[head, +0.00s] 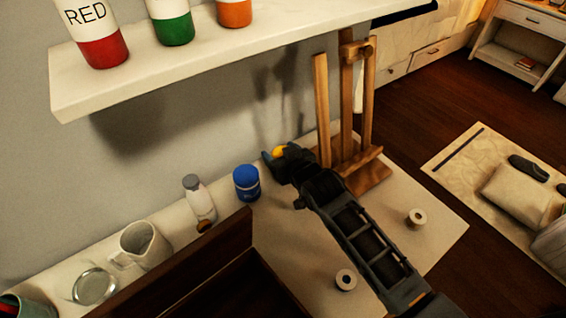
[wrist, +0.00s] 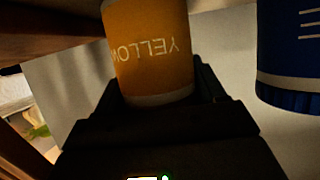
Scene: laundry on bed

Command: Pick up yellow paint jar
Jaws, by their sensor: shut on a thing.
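The yellow paint jar (wrist: 148,50) fills the upper middle of the wrist view, with "YELLOW" printed on its orange-yellow side, upside down in that picture. My gripper (wrist: 160,92) is shut on it, with a finger on each side. In the head view only a small yellow part of the jar (head: 279,152) shows at the end of my gripper (head: 277,158), over the table by the wall; the rest is hidden by the gripper. I cannot tell whether the jar touches the table.
A blue jar (head: 246,183) stands just left of my gripper and shows in the wrist view (wrist: 290,55). A wooden easel (head: 345,110) stands close on the right. A white shelf (head: 200,50) with several jars overhangs. A bottle (head: 199,200) and pitcher (head: 145,245) stand left.

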